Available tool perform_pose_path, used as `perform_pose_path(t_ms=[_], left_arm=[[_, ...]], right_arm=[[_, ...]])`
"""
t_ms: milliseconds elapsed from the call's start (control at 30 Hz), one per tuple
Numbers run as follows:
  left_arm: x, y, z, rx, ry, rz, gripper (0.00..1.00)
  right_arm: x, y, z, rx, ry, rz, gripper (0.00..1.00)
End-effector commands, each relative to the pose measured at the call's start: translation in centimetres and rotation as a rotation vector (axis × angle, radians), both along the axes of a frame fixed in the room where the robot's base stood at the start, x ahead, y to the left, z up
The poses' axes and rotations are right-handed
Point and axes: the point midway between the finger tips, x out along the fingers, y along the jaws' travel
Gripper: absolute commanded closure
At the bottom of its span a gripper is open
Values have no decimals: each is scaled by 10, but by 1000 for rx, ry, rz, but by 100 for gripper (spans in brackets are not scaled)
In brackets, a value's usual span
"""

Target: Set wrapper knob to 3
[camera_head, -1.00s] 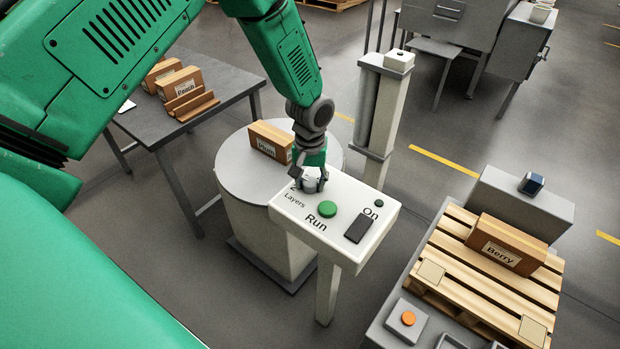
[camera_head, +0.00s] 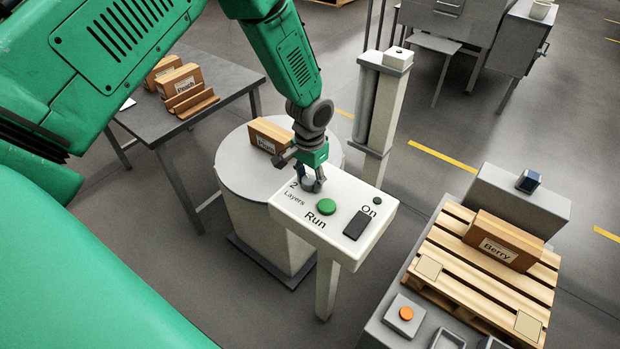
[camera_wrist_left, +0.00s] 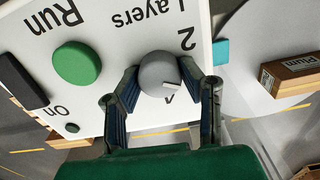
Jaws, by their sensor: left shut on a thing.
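The wrapper knob (camera_wrist_left: 160,74) is a round grey dial with a pale pointer mark, on the white control panel (camera_head: 340,203). The panel carries the words "Layers", "Run" and "On", and the digit 2 shows beside the knob. My left gripper (camera_head: 312,184) comes down onto the knob from above; in the left wrist view its two fingers (camera_wrist_left: 165,85) are shut on the knob, one on each side. In the head view the gripper mostly hides the knob. The other digits on the dial are hidden or too small to read. My right gripper is not in view.
On the panel are a green Run button (camera_head: 326,207) and a black switch (camera_head: 357,225). A turntable (camera_head: 235,165) with a Plum box (camera_head: 268,136) stands behind. A pallet (camera_head: 435,265) with a Berry box (camera_head: 503,240) is at the right, and a grey post (camera_head: 383,110) stands behind the panel.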

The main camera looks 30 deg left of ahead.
Motion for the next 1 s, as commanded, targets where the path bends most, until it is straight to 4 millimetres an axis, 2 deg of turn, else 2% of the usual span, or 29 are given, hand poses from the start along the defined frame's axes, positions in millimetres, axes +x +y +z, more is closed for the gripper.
perform_pose_path(t_ms=[33,367,400,433,467,800,933,1000], left_arm=[[6,0,3,-2,-18,-3,95],[7,0,3,-2,-18,-4,95],[7,0,3,-2,-18,-4,62],[7,0,3,-2,-18,-4,52],[6,0,3,-1,-17,-4,45],[2,0,4,0,-9,-3,45],[2,0,17,0,-9,-2,45],[3,0,30,0,-10,-2,45]], right_arm=[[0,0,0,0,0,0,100],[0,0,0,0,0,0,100],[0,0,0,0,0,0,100],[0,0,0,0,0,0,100],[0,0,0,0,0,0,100],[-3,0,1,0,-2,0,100],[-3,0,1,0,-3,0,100],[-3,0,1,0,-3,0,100]])
